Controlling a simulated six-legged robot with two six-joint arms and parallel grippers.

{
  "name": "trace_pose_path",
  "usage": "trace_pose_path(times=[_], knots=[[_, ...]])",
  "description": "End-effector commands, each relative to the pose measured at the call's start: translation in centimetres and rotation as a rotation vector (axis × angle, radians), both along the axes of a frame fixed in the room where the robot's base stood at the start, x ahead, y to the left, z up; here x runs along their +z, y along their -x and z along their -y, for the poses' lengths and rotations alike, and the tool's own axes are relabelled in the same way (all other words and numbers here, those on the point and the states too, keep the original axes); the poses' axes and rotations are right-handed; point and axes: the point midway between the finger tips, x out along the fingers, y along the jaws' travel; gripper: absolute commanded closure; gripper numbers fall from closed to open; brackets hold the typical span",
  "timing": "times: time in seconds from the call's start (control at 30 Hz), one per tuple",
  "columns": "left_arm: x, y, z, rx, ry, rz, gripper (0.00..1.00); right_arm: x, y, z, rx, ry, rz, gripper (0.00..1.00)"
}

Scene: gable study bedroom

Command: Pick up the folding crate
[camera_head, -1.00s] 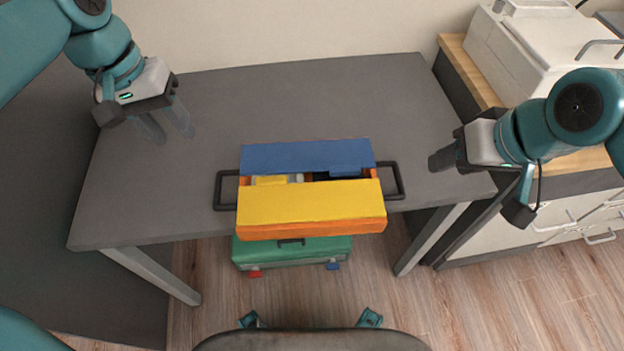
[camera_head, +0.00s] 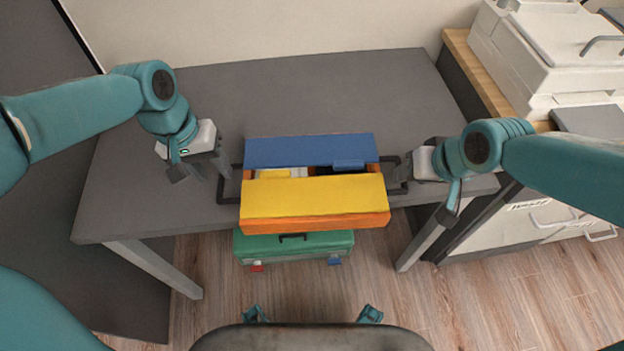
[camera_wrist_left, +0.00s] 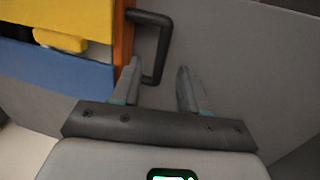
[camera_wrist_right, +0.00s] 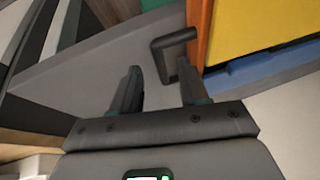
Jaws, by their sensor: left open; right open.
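The folding crate has orange walls, a blue flap (camera_head: 310,151) and a yellow flap (camera_head: 315,196), and stands at the desk's front edge. Its dark left handle (camera_head: 223,187) also shows in the left wrist view (camera_wrist_left: 163,45). My left gripper (camera_head: 205,174) is open beside it, and in its wrist view the handle bar lies between the fingers. The dark right handle also shows in the right wrist view (camera_wrist_right: 159,60). My right gripper (camera_head: 404,171) is open at that handle, with the bar appearing between its fingers. I cannot tell whether any finger touches a handle.
The grey desk (camera_head: 310,90) is clear behind the crate. A green case (camera_head: 293,247) is on the floor below the crate. A white printer (camera_head: 555,50) stands on the cabinet at the right. The wall is behind the desk.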

Motion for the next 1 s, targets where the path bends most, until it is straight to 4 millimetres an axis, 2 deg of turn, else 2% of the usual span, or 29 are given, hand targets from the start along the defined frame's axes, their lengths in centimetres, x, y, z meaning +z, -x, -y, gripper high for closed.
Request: trace_pose_path(times=[0.1,0.2,0.57,0.6,0.67,0.7,0.73,1.0], knots=[[-1.6,0.0,0.3,0.000,-0.001,-0.003,0.56,-1.5,-0.6,-0.3,0.001,0.001,-0.003,0.56],[-2.4,0.0,0.4,0.001,0.000,-0.001,0.56,-2.3,-0.9,-0.5,0.000,0.000,-0.002,0.56],[-2.9,0.0,0.6,0.000,0.000,0.000,0.56,-2.7,-1.1,-0.6,0.001,0.000,0.000,0.56],[-2.9,0.0,0.6,0.000,0.000,0.000,0.59,-2.7,-1.1,-0.6,0.001,0.000,0.000,0.59],[-2.9,0.0,0.6,0.000,0.000,0.000,0.79,-2.7,-1.1,-0.6,0.001,0.000,0.000,0.79],[-2.9,0.0,0.6,0.000,0.000,0.000,0.92,-2.7,-1.1,-0.6,0.001,0.000,0.000,0.92],[-2.9,0.0,0.6,0.000,0.000,0.000,1.00,-2.7,-1.1,-0.6,0.001,0.000,0.000,1.00],[-2.9,0.0,0.6,0.000,0.000,0.000,1.00,-2.7,-1.1,-0.6,0.001,0.000,0.001,1.00]])
